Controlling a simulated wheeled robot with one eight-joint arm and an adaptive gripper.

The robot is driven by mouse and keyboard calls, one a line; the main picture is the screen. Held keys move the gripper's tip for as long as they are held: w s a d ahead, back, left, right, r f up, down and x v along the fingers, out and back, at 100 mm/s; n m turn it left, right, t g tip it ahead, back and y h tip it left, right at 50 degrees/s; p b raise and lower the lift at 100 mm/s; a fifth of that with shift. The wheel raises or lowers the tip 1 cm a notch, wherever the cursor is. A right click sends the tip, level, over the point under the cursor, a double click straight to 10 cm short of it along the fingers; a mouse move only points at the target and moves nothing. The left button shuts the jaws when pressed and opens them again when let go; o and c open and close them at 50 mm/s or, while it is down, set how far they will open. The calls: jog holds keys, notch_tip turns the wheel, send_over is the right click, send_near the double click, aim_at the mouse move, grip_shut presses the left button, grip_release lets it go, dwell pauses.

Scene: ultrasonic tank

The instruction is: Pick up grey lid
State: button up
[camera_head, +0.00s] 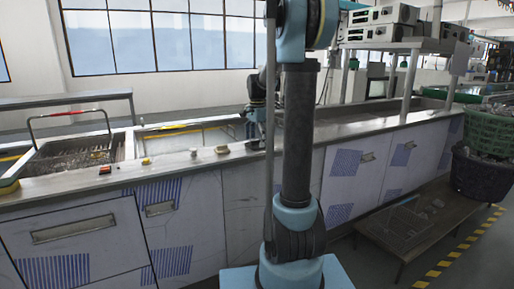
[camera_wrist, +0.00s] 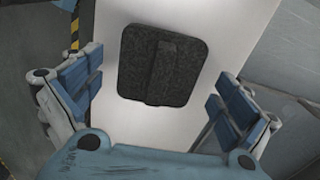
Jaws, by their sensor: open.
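A dark grey, speckled, rounded-square piece (camera_wrist: 161,65) with a raised strip down its middle shows in the wrist view; it looks like the grey lid. It lies on a pale flat surface (camera_wrist: 215,22). My gripper (camera_wrist: 156,88) is open, with one blue-padded finger to the left of the lid and one to its right. Nothing is between the pads in contact, and the gap to the lid's height is hard to judge. In the head view my arm stands in front of the counter, and I cannot make out the lid or the fingers there.
A long counter (camera_head: 225,160) with tanks runs across the head view. A wire basket (camera_head: 72,150) with a red handle sits in the left tank. Yellow-black floor tape (camera_head: 455,255) runs nearby.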

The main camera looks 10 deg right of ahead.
jog(key=shift+s, duration=0.15)
jog(key=c, duration=1.6)
jog(key=shift+o, duration=0.2)
jog(key=shift+r, duration=0.1)
